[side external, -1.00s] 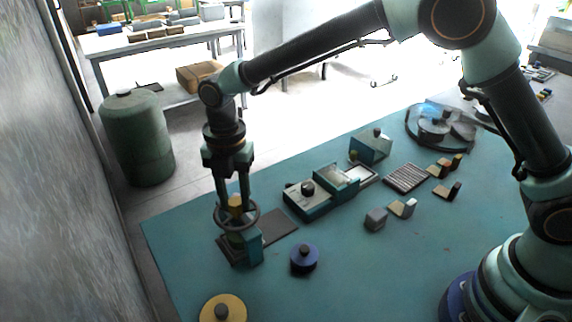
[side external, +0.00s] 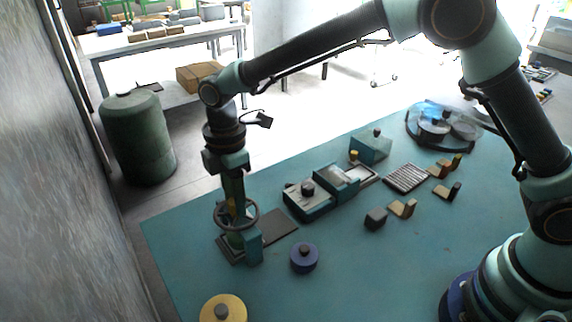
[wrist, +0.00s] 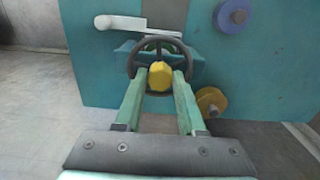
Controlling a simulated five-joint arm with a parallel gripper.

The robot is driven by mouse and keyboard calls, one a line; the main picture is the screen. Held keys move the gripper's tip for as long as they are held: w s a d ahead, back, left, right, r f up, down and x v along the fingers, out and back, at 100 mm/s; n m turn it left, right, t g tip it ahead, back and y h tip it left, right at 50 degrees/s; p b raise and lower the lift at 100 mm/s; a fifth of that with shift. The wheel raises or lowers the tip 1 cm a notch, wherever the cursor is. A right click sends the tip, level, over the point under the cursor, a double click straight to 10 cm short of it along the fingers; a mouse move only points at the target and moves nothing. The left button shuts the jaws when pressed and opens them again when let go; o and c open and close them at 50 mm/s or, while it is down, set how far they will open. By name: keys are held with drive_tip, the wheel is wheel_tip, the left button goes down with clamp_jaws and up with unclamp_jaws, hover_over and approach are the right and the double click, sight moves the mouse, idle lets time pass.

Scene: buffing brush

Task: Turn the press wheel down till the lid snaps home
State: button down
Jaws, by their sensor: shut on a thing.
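The press wheel (side external: 257,217) is a dark ring on a small teal press at the left of the table; it also shows in the wrist view (wrist: 132,58). Its yellow hub (wrist: 160,76) sits between the fingertips of my gripper (wrist: 161,73). My gripper (side external: 232,198) points straight down from above and is shut on the hub. In the side view the fingers mostly hide the hub. The lid under the wheel cannot be made out in either view.
A blue disc (side external: 304,258) and a yellow disc (side external: 223,308) lie near the press. A dark flat plate (side external: 279,228) lies beside it. A teal device (side external: 309,200) and small blocks stand further right. The front middle of the table is clear.

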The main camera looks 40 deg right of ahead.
drive_tip(key=m, duration=0.6)
drive_tip(key=shift+r, duration=0.1)
drive_tip(key=m, duration=0.5)
drive_tip(key=shift+m, duration=0.3)
idle(0.3)
drive_tip(key=c, duration=0.5)
unclamp_jaws()
wheel_tip(320, 180, up, 12)
